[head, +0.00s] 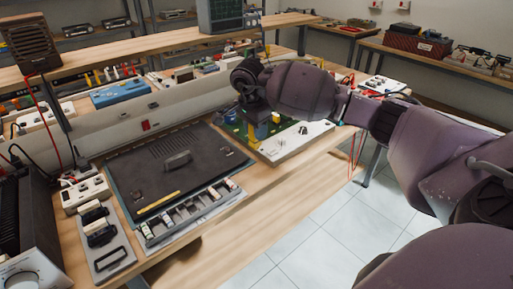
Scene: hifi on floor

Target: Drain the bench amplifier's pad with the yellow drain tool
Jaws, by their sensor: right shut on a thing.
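The bench amplifier (303,138) sits on the right part of the bench, with a pale front panel and a green circuit board (232,121) showing. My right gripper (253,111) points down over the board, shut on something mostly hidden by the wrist. A yellow piece (262,131) shows just below the gripper, close to the board; it may be the yellow drain tool, but I cannot tell whether it touches a pad. The pad itself cannot be made out. My left gripper is not in view.
A power strip (88,192) and red cables are at left. Bare wood is free in front.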

